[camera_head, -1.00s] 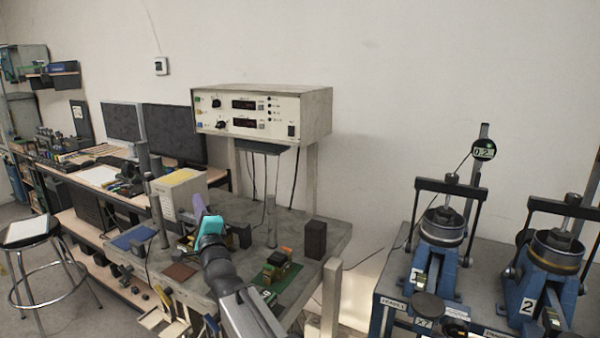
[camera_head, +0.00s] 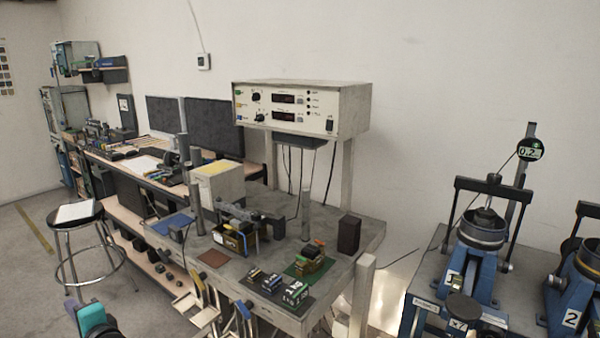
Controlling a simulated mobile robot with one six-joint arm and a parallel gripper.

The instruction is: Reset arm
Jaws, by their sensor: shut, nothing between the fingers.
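My gripper (camera_head: 90,316) shows at the bottom left edge of the head view, with its teal part and a dark piece of my arm beside it. It is shut and holds nothing. It appears in front of the floor and left of the workbench (camera_head: 225,285), clear of the bench top. Most of my arm is out of the picture below.
The workbench carries a black and yellow device (camera_head: 236,236), weight blocks (camera_head: 270,284), a dark block (camera_head: 349,233) and an instrument box (camera_head: 300,108) on a raised stand. A stool (camera_head: 78,213) stands left. Blue lever frames (camera_head: 470,265) stand right. Floor at far left is open.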

